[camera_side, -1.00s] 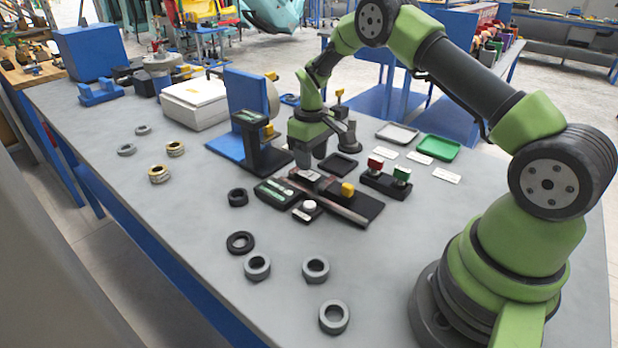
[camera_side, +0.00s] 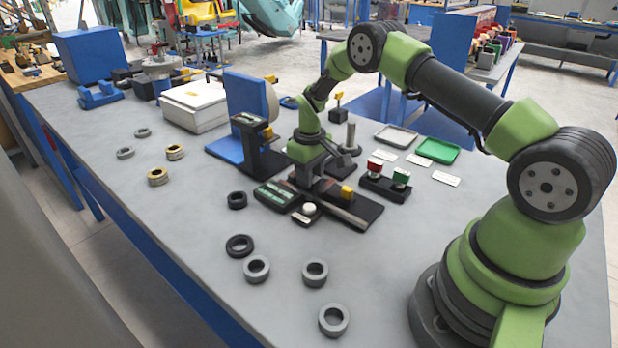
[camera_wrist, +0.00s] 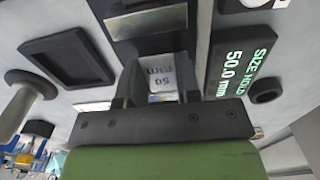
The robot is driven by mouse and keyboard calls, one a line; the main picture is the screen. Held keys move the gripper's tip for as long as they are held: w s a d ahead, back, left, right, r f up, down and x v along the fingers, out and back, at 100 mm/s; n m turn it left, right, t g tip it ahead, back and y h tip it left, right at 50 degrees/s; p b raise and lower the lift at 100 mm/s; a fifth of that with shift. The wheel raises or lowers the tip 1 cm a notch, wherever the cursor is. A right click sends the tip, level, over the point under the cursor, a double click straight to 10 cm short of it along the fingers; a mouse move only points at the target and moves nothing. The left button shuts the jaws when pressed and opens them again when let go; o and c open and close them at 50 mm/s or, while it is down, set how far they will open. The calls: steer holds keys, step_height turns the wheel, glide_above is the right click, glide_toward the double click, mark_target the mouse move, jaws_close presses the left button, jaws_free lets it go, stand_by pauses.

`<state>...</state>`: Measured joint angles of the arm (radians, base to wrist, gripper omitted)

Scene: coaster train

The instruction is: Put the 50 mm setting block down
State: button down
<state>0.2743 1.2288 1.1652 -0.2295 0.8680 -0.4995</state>
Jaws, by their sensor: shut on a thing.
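My gripper (camera_wrist: 155,92) is shut on the 50 mm setting block (camera_wrist: 167,76), a pale metal block whose "50 mm" mark shows upside down between the jaws in the wrist view. In the side view my gripper (camera_side: 307,182) is low at the far left end of the black measuring fixture (camera_side: 362,212), and the block is hidden there. I cannot tell whether the block touches the fixture. A display (camera_wrist: 238,62) beside the jaws reads "SIZE HOLD 50.0 mm". A black square tray (camera_wrist: 35,52) with a raised rim lies left of the jaws in the wrist view.
A display box (camera_side: 272,193) and a white button (camera_side: 309,208) stand close to the gripper. A red and green button box (camera_side: 385,187) is to the right. A blue-backed stand (camera_side: 244,110) is behind. Several rings lie at the front left, including a grey ring (camera_side: 257,269).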

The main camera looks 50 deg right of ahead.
step_height(320, 180, up, 10)
glide_above(414, 170)
step_height(414, 170, down, 6)
steer(key=shift+s+a+r, duration=0.1)
steer(key=shift+f, duration=2.5)
steer(key=shift+f, duration=0.1)
steer(key=c, duration=0.8)
jaws_free()
